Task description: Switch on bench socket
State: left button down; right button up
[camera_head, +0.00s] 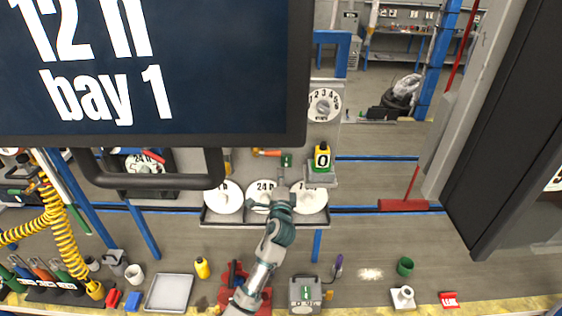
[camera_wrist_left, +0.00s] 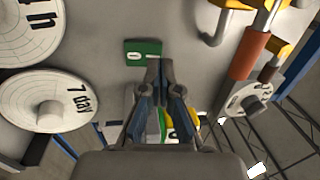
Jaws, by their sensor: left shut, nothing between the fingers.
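My left gripper (camera_head: 281,180) reaches up from the bottom middle to the panel above the bench. Its fingers are together and empty. In the left wrist view the closed fingertips (camera_wrist_left: 160,66) are just below and right of a small green switch-like piece (camera_wrist_left: 143,52) on a pale panel. The green piece also shows in the head view (camera_head: 286,160), just above the fingertips. I cannot tell whether they touch it, or its switch position. A grey box with a green patch (camera_head: 304,293) stands on the bench. I cannot tell which is the bench socket. My right gripper is not in view.
A large screen (camera_head: 150,70) reading "12 h bay 1" covers the upper left. White dials (camera_head: 222,197) stand on a shelf around the gripper. A yellow-green block marked 0 (camera_head: 321,158) is right of it. A grey tray (camera_head: 169,292) and small tools lie on the bench.

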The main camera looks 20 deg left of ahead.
aim_at(284, 157)
pick_arm(q)
jog(key=x, duration=0.4)
jog(key=shift+w+d+r, duration=0.15)
jog(key=shift+w+d, duration=0.1)
jog(key=shift+w, duration=0.05)
jog(key=shift+w+d+r+p, duration=0.15)
jog(key=shift+w+p, duration=0.15)
jog(key=shift+w, duration=0.3)
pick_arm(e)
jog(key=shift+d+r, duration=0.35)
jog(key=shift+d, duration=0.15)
